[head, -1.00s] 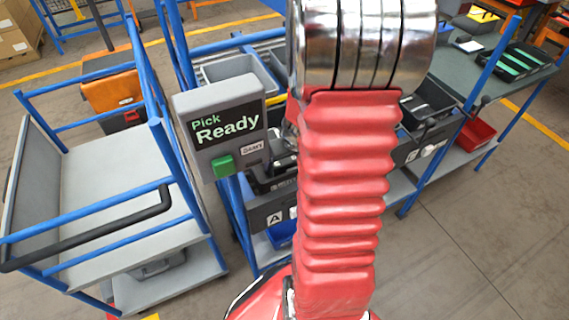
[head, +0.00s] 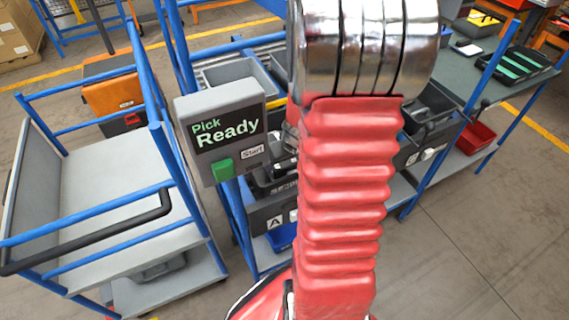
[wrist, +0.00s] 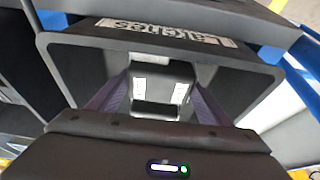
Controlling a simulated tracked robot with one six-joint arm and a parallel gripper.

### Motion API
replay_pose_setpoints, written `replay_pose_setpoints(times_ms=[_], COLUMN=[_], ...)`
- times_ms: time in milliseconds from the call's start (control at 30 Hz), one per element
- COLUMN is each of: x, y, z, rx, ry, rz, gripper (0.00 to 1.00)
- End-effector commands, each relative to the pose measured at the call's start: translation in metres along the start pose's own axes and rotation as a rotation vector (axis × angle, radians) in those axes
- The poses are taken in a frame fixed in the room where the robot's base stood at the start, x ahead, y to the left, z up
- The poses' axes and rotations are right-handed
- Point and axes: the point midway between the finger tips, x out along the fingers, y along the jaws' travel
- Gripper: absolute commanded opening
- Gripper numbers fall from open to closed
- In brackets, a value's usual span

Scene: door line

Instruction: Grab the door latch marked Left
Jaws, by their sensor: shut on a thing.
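In the wrist view, my gripper (wrist: 160,82) reaches down into a dark bin (wrist: 262,72). Its two purplish fingers close from both sides on a dark block (wrist: 162,72) with white labels, which I take to be the door latch. The writing on its labels is too small to read, so I cannot confirm the mark Left. The block is still within the bin's walls; I cannot tell whether it touches the floor. In the head view, my red arm hides the gripper and the block.
A Pick Ready box (head: 226,130) with a green button stands just left of my arm. A blue-framed cart (head: 115,190) with an empty top is at the left. A grey workbench (head: 485,72) with a black tray (head: 515,62) is at the right. Open floor lies lower right.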

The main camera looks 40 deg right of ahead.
Motion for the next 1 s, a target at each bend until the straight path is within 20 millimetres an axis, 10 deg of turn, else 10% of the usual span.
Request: replay_pose_setpoints(times_ms=[1000], x=[-0.089], y=[0.0], z=[-0.038], rx=[0.0], ry=[0.002], rz=[0.002], gripper=[0.34])
